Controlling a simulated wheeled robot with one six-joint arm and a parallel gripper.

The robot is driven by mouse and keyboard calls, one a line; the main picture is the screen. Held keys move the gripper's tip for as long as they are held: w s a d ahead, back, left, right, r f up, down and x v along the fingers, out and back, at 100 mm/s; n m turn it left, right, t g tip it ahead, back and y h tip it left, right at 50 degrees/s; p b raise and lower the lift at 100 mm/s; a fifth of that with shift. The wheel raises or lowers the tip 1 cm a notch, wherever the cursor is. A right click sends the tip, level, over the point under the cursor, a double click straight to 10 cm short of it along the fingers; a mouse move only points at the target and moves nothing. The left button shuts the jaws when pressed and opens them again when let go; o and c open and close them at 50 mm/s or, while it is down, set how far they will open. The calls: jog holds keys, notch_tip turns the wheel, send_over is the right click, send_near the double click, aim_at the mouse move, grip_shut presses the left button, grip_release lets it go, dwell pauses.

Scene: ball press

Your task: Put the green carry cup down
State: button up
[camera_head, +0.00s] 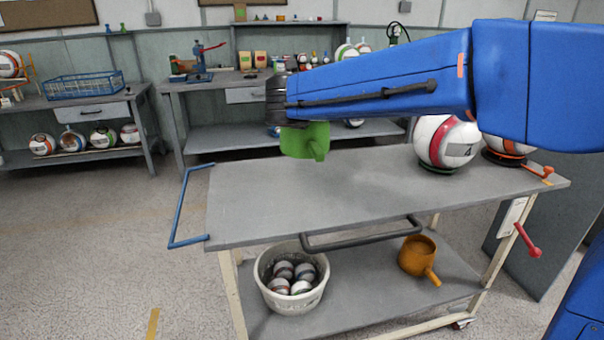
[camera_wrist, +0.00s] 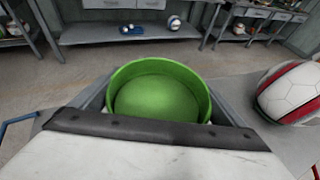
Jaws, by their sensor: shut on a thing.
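The green carry cup (camera_head: 306,141) hangs below the end of my blue arm in the head view, over the far left part of the cart's grey top (camera_head: 270,205). In the wrist view the cup (camera_wrist: 157,92) shows from above, round and open, with nothing seen inside it. My gripper (camera_head: 283,128) is shut on the cup; its fingers are largely hidden in the head view. A gap between the cup and the cart top cannot be judged for certain, but the cup looks raised.
A white-and-red ball (camera_head: 446,142) marked 4 stands on the cart's right side, with another ball (camera_head: 508,146) beside it. A blue rail (camera_head: 180,205) sticks out at the left. The lower shelf holds a white bucket (camera_head: 262,285) of balls and an orange cup (camera_head: 417,256). The cart top's left and middle are clear.

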aim_at(300, 148)
jog(key=shift+w+f, duration=0.2)
jog(key=shift+f, duration=4.75)
jog(key=shift+f, duration=0.15)
jog(key=o, duration=0.8)
jog(key=shift+c, duration=0.2)
jog(key=shift+s+a+r, duration=0.1)
jog(key=shift+s+r, duration=0.05)
jog(key=shift+r, duration=0.05)
jog(key=v, duration=1.1)
jog(key=shift+s+r, duration=0.15)
jog(key=shift+s, duration=0.15)
